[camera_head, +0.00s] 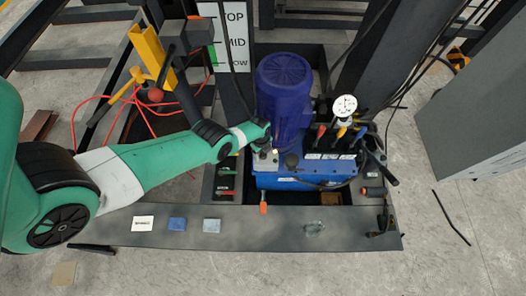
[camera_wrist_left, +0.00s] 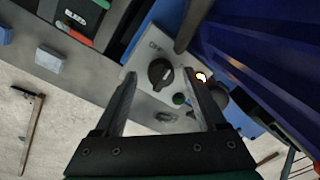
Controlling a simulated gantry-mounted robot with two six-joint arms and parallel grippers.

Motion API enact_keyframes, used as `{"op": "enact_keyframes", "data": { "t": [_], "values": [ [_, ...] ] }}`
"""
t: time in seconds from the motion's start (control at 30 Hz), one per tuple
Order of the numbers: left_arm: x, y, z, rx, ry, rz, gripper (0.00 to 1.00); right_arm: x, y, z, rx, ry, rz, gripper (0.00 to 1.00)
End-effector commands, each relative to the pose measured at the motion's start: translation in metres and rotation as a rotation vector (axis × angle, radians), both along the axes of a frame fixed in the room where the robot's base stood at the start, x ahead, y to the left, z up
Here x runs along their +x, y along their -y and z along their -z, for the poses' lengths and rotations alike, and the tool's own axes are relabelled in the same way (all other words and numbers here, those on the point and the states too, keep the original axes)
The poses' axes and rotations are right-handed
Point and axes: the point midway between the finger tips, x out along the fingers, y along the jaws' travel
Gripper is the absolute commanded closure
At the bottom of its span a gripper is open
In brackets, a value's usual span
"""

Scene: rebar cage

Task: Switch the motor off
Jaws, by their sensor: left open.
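The blue motor (camera_head: 284,92) stands upright on a bright blue hydraulic unit (camera_head: 305,180) in the middle of the head view. In the left wrist view, a light grey switch panel (camera_wrist_left: 143,58) carries a black rotary knob (camera_wrist_left: 161,73), a green button (camera_wrist_left: 180,99) and a lamp (camera_wrist_left: 201,77) that glows whitish orange. My left gripper (camera_head: 264,148) is at this panel, beside the motor's base. In the wrist view my left gripper (camera_wrist_left: 163,82) is open, with the knob between its fingers. I cannot tell whether the fingers touch it. My right gripper is out of view.
A pressure gauge (camera_head: 345,105) and several coloured levers (camera_head: 338,131) stand right of the motor. A dark bench edge (camera_head: 262,230) with small blocks lies in front. A TOP/MID/LOW board (camera_head: 234,40) and yellow bracket (camera_head: 147,52) are behind. A grey cabinet (camera_head: 480,110) stands right.

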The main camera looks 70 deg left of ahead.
Motion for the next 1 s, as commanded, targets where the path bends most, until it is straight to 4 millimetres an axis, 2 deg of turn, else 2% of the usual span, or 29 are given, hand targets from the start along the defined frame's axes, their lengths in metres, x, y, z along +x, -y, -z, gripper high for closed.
{"op": "enact_keyframes", "data": {
  "t": [0.03,0.3,0.7,1.0],
  "values": [
    [0.0006,-0.0002,0.0055,0.000,0.001,0.000,0.27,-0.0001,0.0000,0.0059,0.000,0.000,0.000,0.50],
    [0.0007,-0.0002,0.0035,0.000,0.001,0.000,0.27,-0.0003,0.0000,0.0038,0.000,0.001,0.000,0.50],
    [0.0006,-0.0002,0.0036,0.000,0.001,0.000,0.99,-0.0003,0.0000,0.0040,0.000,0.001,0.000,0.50],
    [0.0006,-0.0001,0.0038,0.000,0.000,-0.016,1.00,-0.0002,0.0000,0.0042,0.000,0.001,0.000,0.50]
  ]
}}
